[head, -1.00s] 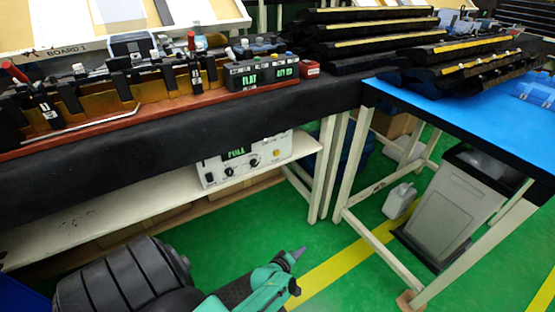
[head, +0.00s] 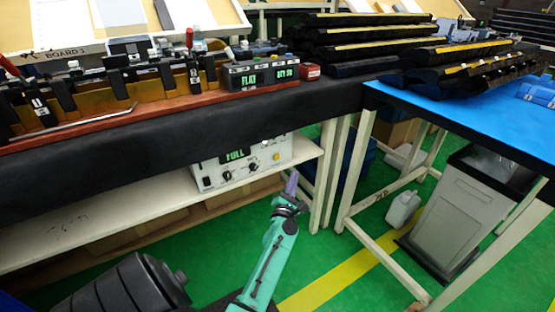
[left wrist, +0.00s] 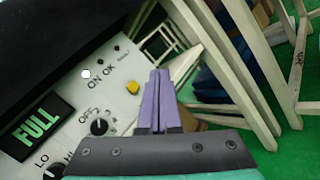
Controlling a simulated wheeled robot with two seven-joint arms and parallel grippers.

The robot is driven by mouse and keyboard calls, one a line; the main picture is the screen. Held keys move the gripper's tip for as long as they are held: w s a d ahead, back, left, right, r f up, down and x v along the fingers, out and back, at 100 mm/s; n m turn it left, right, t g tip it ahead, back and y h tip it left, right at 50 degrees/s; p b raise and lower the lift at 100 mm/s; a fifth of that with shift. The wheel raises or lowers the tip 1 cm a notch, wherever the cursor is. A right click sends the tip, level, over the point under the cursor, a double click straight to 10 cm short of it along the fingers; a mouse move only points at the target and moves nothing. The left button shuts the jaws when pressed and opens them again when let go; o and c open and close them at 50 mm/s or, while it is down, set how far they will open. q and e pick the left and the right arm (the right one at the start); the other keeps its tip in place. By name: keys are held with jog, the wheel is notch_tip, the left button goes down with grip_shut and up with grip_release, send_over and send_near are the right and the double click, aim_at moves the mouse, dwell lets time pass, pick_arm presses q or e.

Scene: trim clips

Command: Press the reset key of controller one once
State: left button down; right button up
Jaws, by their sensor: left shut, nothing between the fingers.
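A white controller box (head: 213,176) with a lit green FULL display and dark knobs stands on the shelf under the bench. It fills the left of the left wrist view (left wrist: 72,138); I can read no controller number on it. A yellow key (left wrist: 132,88) sits near its right edge and also shows in the head view (head: 276,156). A tiny label above it is too small to read surely. My left gripper (head: 291,184) is shut and empty, its purple fingers (left wrist: 156,76) just right of the yellow key in the wrist view, apparently apart from it. My right gripper is not in view.
The dark bench edge (head: 180,125) overhangs the shelf (head: 125,210). White bench legs (head: 326,175) stand just right of the box. A blue-topped table (head: 480,115), a grey bin (head: 455,210) and a white jug (head: 403,208) are farther right. Green floor lies open below.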

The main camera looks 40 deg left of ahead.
aim_at(277, 157)
pick_arm(q)
jog(key=shift+w+a+b, duration=0.35)
jog(key=shift+w+a, duration=0.05)
jog(key=shift+a, duration=0.85)
jog(key=shift+w+a+b, duration=0.35)
jog(key=shift+a, duration=0.95)
jog(key=shift+w+a+b, duration=0.35)
jog(key=shift+w+a, duration=0.05)
jog(key=shift+a, duration=0.85)
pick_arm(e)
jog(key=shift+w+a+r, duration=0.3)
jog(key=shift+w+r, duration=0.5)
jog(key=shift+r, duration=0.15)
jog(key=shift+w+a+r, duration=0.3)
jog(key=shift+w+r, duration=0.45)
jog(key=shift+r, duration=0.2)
pick_arm(q)
jog(key=shift+a, duration=0.1)
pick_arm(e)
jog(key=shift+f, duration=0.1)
pick_arm(q)
jog(key=shift+w+a, duration=0.15)
jog(key=shift+a, duration=0.15)
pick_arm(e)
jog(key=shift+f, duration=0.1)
